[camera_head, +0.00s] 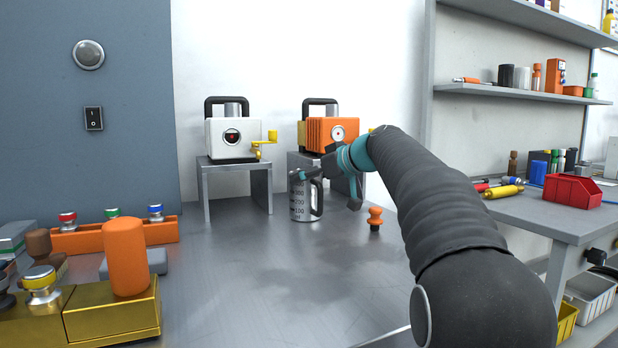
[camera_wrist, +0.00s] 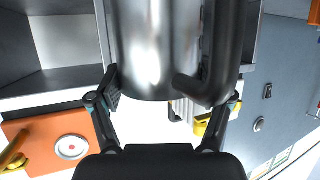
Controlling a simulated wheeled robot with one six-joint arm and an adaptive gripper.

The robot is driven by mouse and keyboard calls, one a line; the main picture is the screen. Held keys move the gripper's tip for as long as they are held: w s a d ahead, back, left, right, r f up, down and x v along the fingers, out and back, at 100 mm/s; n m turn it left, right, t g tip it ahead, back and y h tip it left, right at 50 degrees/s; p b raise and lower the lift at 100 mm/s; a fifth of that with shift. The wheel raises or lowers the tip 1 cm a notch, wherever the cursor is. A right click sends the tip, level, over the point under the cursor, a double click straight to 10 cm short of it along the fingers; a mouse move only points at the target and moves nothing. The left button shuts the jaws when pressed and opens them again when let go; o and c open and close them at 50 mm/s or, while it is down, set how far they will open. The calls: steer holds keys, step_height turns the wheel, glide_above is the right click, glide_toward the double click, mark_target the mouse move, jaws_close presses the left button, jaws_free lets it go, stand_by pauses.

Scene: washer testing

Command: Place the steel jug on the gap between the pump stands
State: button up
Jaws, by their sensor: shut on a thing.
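The steel jug (camera_head: 301,205) is upright, with dark volume markings and a black handle on its right. My gripper (camera_head: 325,180) is shut on it from the right and partly hides its upper part. In the wrist view my gripper's fingers (camera_wrist: 167,92) are on either side of the jug (camera_wrist: 155,45). I cannot tell whether its base touches the bench. The left pump stand (camera_head: 221,177) carries a white pump. The right pump stand (camera_head: 296,160) carries an orange pump and is partly hidden by the jug and my arm. The jug appears in front of the right stand's left side.
An orange knob-shaped piece (camera_head: 375,218) stands right of the jug. Orange and gold fixtures (camera_head: 112,318) occupy the bench's left front. The steel bench (camera_head: 255,275) is clear in the middle. Shelves and a side table (camera_head: 540,207) with a red bin are at right.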

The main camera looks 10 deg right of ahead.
steer(key=o, duration=1.5)
steer(key=shift+f, duration=0.1)
steer(key=shift+o, duration=0.2)
steer(key=v, duration=1.2)
steer(key=shift+a, duration=0.1)
